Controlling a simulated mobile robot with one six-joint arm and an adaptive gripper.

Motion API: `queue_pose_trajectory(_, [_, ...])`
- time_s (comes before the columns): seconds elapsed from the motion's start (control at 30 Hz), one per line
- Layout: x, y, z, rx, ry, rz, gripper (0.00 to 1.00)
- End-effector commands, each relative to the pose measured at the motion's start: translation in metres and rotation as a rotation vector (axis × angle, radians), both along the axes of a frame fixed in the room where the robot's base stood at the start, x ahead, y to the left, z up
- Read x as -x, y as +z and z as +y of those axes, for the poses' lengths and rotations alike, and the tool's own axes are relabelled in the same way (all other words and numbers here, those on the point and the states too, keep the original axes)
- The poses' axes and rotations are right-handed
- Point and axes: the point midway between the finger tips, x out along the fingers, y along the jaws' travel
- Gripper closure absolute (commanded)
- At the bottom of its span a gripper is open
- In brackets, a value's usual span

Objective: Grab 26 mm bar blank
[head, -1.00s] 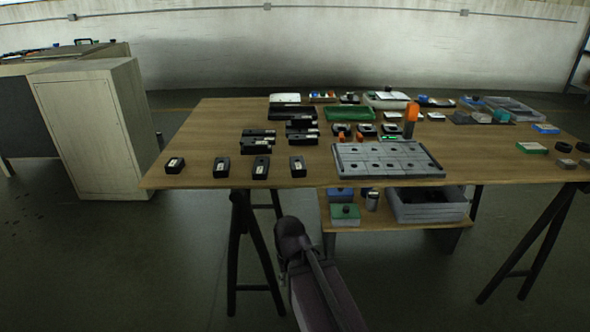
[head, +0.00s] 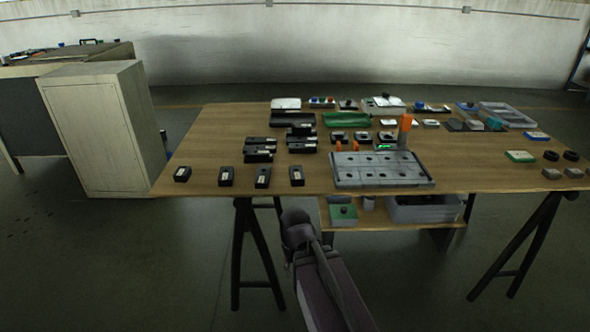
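I cannot pick out the 26 mm bar blank for sure; the small parts on the wooden table (head: 215,150) are too small to read. Several black blocks with pale labels stand at its front left, among them one block (head: 182,174) at the far left and another (head: 297,176) further right. A grey tray (head: 345,184) with a grid of dark holes lies at the front middle. An upright orange-topped piece (head: 405,123) stands behind it. My dark arm shows at the bottom middle, in front of the table; my gripper's fingers do not show.
Under the table, a shelf holds a green-topped box (head: 343,214) and a grey crate (head: 425,212). Trestle legs (head: 238,255) stand below the table. A pale cabinet (head: 105,130) is at left. Dark rings (head: 551,156) lie at the right.

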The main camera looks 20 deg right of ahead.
Motion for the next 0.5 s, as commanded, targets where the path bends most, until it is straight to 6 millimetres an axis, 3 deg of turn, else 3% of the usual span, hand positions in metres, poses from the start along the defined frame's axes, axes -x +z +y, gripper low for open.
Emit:
queue_pose_trajectory(0.03, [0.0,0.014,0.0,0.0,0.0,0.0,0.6])
queue_pose_trajectory(0.5, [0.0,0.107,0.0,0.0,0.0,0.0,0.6])
